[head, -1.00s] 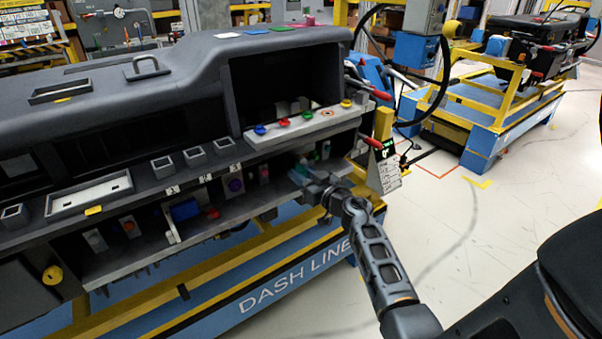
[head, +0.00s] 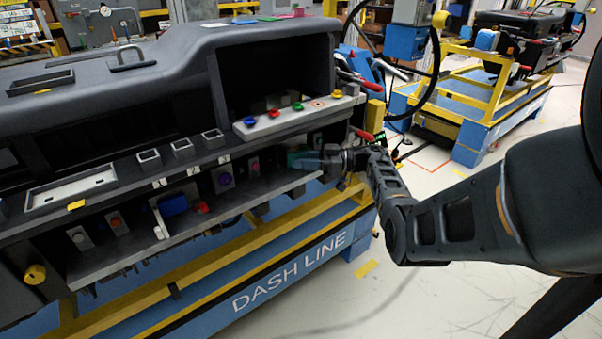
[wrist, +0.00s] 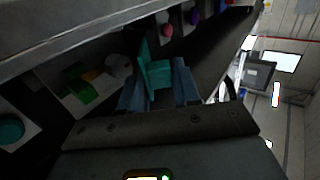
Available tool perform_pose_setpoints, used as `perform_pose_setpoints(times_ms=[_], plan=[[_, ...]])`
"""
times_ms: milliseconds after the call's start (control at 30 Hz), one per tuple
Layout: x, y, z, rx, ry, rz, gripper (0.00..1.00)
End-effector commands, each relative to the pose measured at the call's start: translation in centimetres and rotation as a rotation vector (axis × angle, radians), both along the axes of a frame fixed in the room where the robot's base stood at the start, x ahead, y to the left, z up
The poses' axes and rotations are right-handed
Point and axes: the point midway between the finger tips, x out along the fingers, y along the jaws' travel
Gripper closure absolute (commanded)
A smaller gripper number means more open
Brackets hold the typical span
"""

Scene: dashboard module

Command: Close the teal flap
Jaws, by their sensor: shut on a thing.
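The teal flap (head: 297,158) is at the right end of the dashboard's lower shelf, partly in shadow and behind my gripper. In the wrist view the teal flap (wrist: 156,72) shows as a thin upright plate with a block-like part between my fingers. My gripper (head: 324,160) reaches into the shelf's right end from the right. In the wrist view my gripper (wrist: 160,85) is shut on the teal part, one finger on each side. How far the flap stands open cannot be told.
A shelf edge (wrist: 90,30) runs close by. A green block (wrist: 84,92), a grey cylinder (wrist: 118,66) and a teal button (wrist: 10,130) sit left of my fingers. A red knob (wrist: 167,31) and a purple knob (wrist: 193,17) are beyond. Open floor (head: 450,300) lies right.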

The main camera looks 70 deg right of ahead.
Motion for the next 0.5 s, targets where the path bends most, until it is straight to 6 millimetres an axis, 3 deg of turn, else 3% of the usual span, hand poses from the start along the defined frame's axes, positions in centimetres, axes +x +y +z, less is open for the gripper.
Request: perform_pose_setpoints(times_ms=[33,500], plan=[[0.1,-0.3,-0.9,-0.003,0.001,0.037,0.99],[0.5,-1.5,-0.8,-0.001,0.004,0.31,0.99]])
